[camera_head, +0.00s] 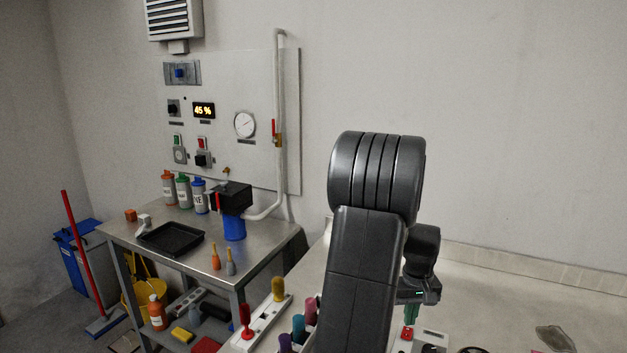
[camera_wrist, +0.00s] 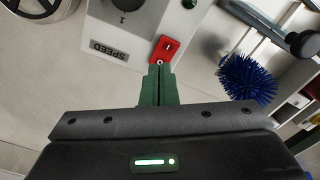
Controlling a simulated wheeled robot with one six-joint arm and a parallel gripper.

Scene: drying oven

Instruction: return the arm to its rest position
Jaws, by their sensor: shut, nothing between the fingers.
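My gripper shows in the wrist view (camera_wrist: 158,72) with its two green fingers together and nothing between them. The fingertips are close to a red switch (camera_wrist: 165,50) on a pale control box (camera_wrist: 140,35) marked SPEED; I cannot tell whether they touch it. In the head view my dark arm stands bent in front of the wall, and my gripper (camera_head: 410,314) points down on its right side, just above the box with a red part (camera_head: 407,334). The fingertips are small there.
A metal table (camera_head: 190,215) with a black tray (camera_head: 171,238), bottles and a blue pump stands at left. Coloured-handled tools sit in a white rack (camera_head: 262,322) near my arm. A blue brush (camera_wrist: 247,78) lies right of the fingers in the wrist view.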

